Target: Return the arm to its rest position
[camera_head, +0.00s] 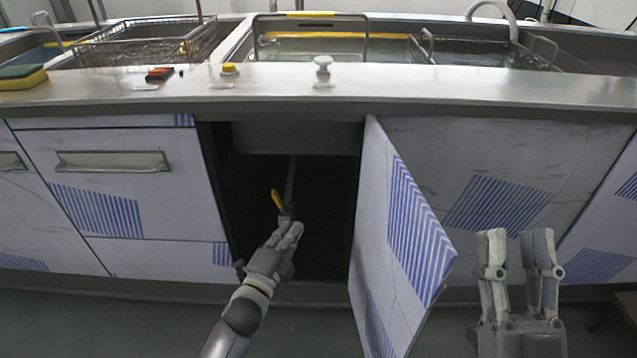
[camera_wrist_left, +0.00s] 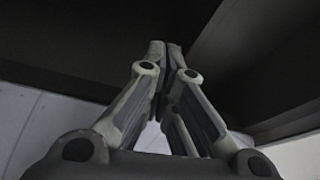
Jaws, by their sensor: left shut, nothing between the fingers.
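My left gripper (camera_head: 294,228) is at the opening of the dark cabinet (camera_head: 325,215) under the counter, its arm coming in from the bottom. Its fingers are together with nothing between them, and the left wrist view (camera_wrist_left: 165,50) shows the closed fingertips against the dark cabinet interior. Just beyond them in the head view, a yellow handle (camera_head: 278,200) sits by a thin grey pipe (camera_head: 291,178). I cannot tell whether the fingers touch it. My right gripper (camera_head: 518,245) is open and empty, fingers pointing up, in front of the closed panels at right.
The cabinet door (camera_head: 400,240) stands open to the right of my left arm, between my two grippers. The metal counter (camera_head: 420,87) runs above, with a sponge (camera_head: 22,77), a white knob (camera_head: 323,70) and a wire basket (camera_head: 145,45). Floor shows at lower left.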

